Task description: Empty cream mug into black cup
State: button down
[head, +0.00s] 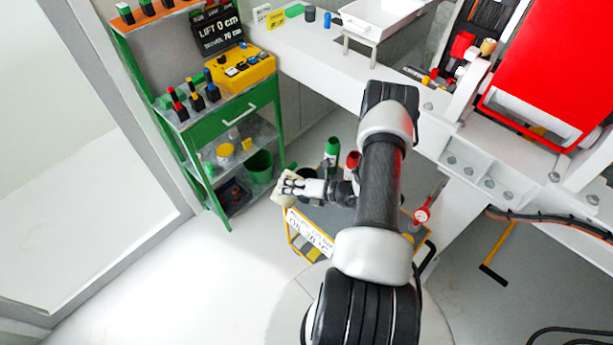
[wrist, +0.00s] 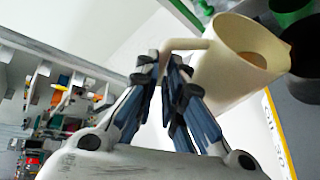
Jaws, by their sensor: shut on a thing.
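My gripper (wrist: 172,62) is shut on the handle of the cream mug (wrist: 215,82) in the wrist view. The mug's mouth faces the camera side and a tan-brown content (wrist: 251,58) shows inside it. The black cup (wrist: 306,75) is at the right edge of the wrist view, partly cut off, close beside the mug's rim; I cannot tell the height gap between them. In the head view my gripper (head: 303,187) is over the left end of a low cart, with part of the cream mug (head: 284,195) showing beyond it.
The grey-topped cart (head: 328,216) has yellow edges and a white sign. A green bottle (head: 331,152) and a red item (head: 353,160) stand at its back. A green shelf unit (head: 228,120) is at left, and a green cup (wrist: 288,8) shows near the black cup.

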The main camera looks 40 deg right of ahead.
aim_at(299, 178)
jog(key=shift+w+d+r+m+y, duration=0.25)
jog(key=shift+d+r+m+y, duration=0.45)
jog(key=shift+d+r, duration=0.4)
jog(key=shift+d+r+m, duration=0.1)
jog(key=shift+d+m, duration=0.2)
jog(key=shift+w+d+r+m+t+y+b, duration=0.2)
jog(key=shift+d+r+m+b, duration=0.1)
jog(key=shift+d+b, duration=0.45)
jog(key=shift+w+d+r+m+t+y+b, duration=0.1)
jog(key=shift+w+d+r+m+b, duration=0.15)
jog(key=shift+d+b, duration=0.45)
jog(key=shift+d, duration=0.15)
jog(key=shift+w+d+r+m+y+b, duration=0.1)
jog(key=shift+d+r+m+y+b, duration=0.25)
jog(key=shift+d+b, duration=0.2)
